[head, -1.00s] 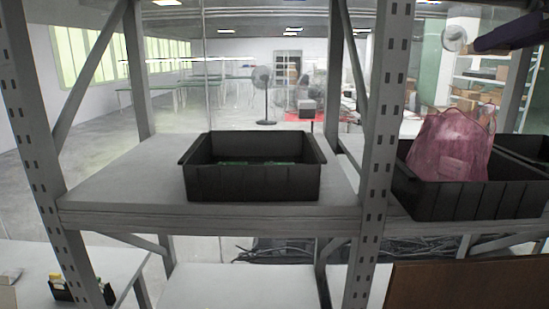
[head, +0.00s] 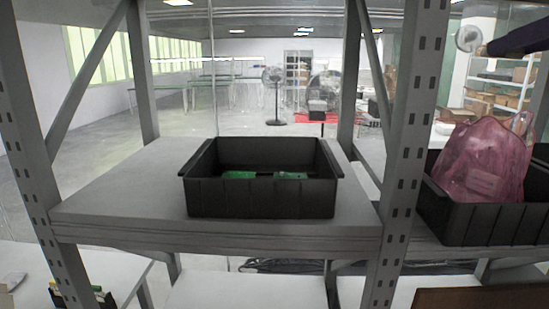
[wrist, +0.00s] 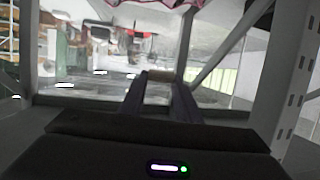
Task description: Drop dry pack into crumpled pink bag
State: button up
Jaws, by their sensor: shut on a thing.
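The crumpled pink bag (head: 485,160) stands upright in a black bin (head: 482,225) on the shelf at the right of the head view. A strip of pink, likely the same bag, shows at the top edge of the wrist view (wrist: 180,3). My gripper (wrist: 161,85) is seen from behind in the wrist view, its two dark fingers close together. A small tan thing, apparently the dry pack (wrist: 160,74), shows at the fingertips; its shape is mostly hidden. The fingertips do not show in the head view.
A second black bin (head: 262,198) with green items (head: 240,175) inside stands on the middle shelf (head: 115,205). A grey perforated post (head: 412,130) rises between the two bins. The shelf is clear left of the middle bin.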

jog(key=shift+f, duration=2.8)
jog(key=o, duration=1.1)
jog(key=shift+s, duration=0.1)
jog(key=shift+v, duration=6.9)
jog(key=shift+r, duration=0.1)
